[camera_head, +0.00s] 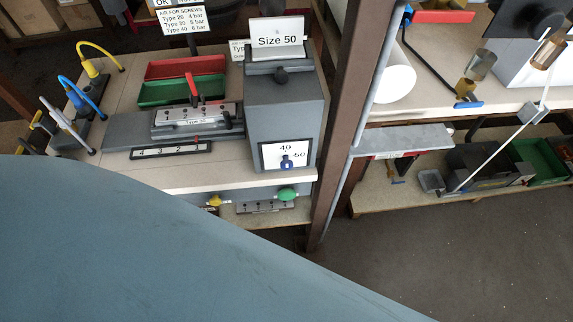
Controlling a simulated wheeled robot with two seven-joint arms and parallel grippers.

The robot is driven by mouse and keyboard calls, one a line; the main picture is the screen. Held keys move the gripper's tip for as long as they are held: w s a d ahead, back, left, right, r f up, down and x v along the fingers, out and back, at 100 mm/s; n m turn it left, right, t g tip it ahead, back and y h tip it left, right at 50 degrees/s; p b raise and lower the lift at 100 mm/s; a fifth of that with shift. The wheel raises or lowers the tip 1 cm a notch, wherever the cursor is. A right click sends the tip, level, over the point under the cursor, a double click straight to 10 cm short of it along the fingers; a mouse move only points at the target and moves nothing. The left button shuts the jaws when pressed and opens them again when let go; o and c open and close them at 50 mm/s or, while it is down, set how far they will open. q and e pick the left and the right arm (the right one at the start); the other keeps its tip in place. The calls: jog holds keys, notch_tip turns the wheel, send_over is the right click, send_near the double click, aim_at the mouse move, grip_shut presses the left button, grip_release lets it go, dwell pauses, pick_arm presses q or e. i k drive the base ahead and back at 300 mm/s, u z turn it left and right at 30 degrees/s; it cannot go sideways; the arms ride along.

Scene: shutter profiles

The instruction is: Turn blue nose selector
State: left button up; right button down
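The blue nose selector (287,162) is a small blue knob on the front of a grey box-shaped machine (283,112). It sits on a white label plate (272,153) that reads 40 and 50. The knob looks roughly upright, and I cannot tell exactly which number it points to. A sign reading "Size 50" (277,38) stands on top of the machine. Neither of my grippers shows in the head view.
A brown post (345,110) stands right of the machine. A grey fixture (185,125), red bin (187,66) and green bin (180,91) share its bench. Below the bench are a green knob (287,194) and yellow knob (215,200). Bare floor (430,250) lies front right.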

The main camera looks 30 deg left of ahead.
aim_at(286, 164)
jog(key=z, duration=1.05)
jog(key=k, duration=1)
jog(key=u, duration=1.55)
jog(key=i, duration=0.5)
jog(key=z, duration=0.05)
